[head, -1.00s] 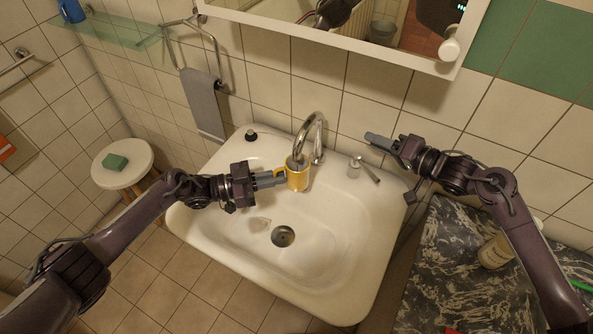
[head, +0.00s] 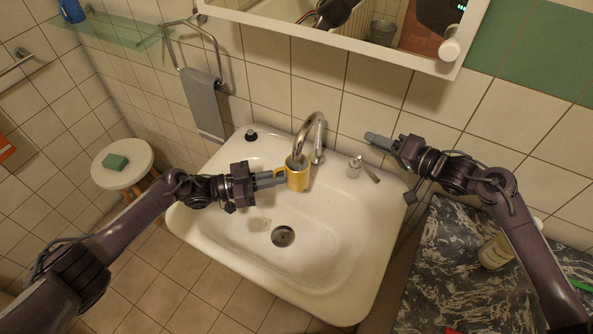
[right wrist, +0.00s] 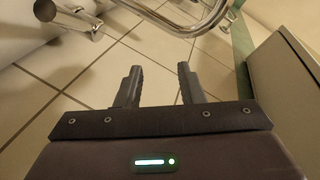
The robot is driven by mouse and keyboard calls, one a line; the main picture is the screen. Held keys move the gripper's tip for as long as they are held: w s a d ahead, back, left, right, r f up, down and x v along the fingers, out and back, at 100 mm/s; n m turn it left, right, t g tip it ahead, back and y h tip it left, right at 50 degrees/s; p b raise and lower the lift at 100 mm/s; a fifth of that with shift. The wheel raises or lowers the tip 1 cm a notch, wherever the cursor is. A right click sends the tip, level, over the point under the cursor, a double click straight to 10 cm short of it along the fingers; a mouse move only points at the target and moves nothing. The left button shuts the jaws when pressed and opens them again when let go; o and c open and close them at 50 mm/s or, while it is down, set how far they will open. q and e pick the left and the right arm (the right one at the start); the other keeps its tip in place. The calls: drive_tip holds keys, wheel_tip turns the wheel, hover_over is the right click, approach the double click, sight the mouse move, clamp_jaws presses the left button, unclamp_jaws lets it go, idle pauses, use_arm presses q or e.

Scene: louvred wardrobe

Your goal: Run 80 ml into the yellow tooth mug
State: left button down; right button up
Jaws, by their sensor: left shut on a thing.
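The yellow mug (head: 298,175) is held below the mouth of the chrome spout (head: 318,125), above the back of the white basin. My left gripper (head: 274,178) is shut on the mug's handle side, coming from the left. The inside of the mug is mostly hidden, so I cannot tell its water level; no stream shows clearly. The tap's lever (head: 371,174) stands on the rim right of the spout. My right gripper (head: 374,139) is above and behind the lever, apart from it. In the right wrist view its fingers (right wrist: 160,86) are spread with nothing between them.
A black stopper-like knob (head: 251,135) is on the rim at left. The mirror cabinet (head: 440,68) overhangs the back. A dark marbled counter (head: 440,270) with a bottle (head: 495,252) is at right; a stool (head: 130,178) is at left.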

use_arm(q)
drive_tip(key=s+a, duration=0.1)
drive_tip(key=a, duration=0.5)
drive_tip(key=shift+a, duration=0.35)
